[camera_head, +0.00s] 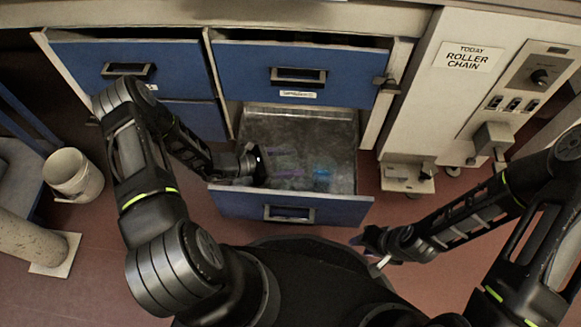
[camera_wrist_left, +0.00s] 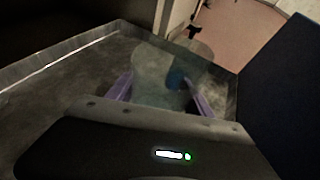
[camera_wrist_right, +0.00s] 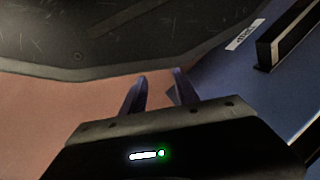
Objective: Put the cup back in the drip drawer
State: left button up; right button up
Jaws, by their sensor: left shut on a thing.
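The clear, see-through cup (camera_wrist_left: 150,70) stands out faintly between the purple fingers of my left gripper (camera_wrist_left: 160,92) in the left wrist view. My left gripper is shut on it. In the head view this gripper (camera_head: 288,163) is inside the open drip drawer (camera_head: 300,127), low over its grey metal floor, and the cup is hard to make out. I cannot tell whether the cup touches the drawer floor. My right gripper (camera_head: 370,250) is open and empty, outside the drawer to the front right; its parted fingers show in the right wrist view (camera_wrist_right: 158,92).
A small blue item (camera_head: 321,177) is in the drawer, right of my left gripper. The drawer's blue front (camera_head: 340,212) faces me. Blue upper drawers (camera_head: 335,75) overhang behind it. A white bucket (camera_head: 73,174) stands on the floor at left, and a control panel (camera_head: 520,90) is at right.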

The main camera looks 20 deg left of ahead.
pick_arm(q)
jog(key=shift+f+b, duration=0.7)
jog(key=shift+f, duration=1.05)
jog(key=shift+f, duration=0.2)
jog(key=o, duration=1.5)
jog(key=shift+r, duration=0.15)
jog(key=shift+a+r, duration=0.1)
jog(key=shift+r, duration=0.05)
jog(key=p+v, duration=0.3)
jog(key=v, duration=0.8)
jog(key=shift+s+a, duration=0.25)
jog(key=shift+r, duration=0.1)
